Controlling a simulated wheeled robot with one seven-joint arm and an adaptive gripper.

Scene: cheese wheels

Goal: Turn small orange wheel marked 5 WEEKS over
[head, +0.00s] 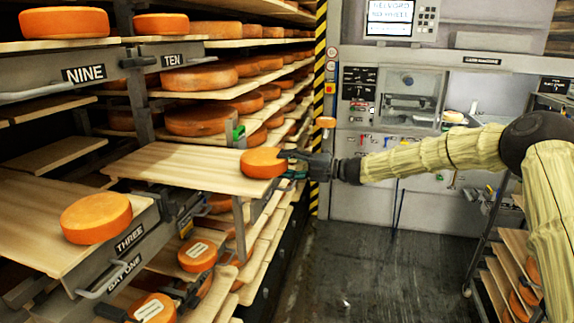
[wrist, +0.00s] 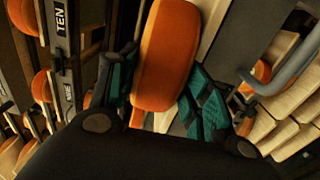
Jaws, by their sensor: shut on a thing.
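A small orange cheese wheel (head: 263,163) is at the right end of a pulled-out wooden board in the head view, its flat face up and slightly tilted. I cannot tell whether it touches the board. My gripper (head: 287,163) comes from the right and is shut on its right edge. In the wrist view the wheel (wrist: 165,55) sits between the two green-padded fingers of my gripper (wrist: 160,95). No 5 WEEKS mark is readable on this wheel; its underside is hidden.
The wooden board (head: 175,166) is bare left of the wheel. Another orange wheel (head: 97,218) lies on a pulled-out board above the THREE label (head: 130,241). Marked wheels (head: 197,255) sit lower down. Shelves of cheese fill the left; a control cabinet (head: 400,95) stands behind. The floor (head: 370,270) is open.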

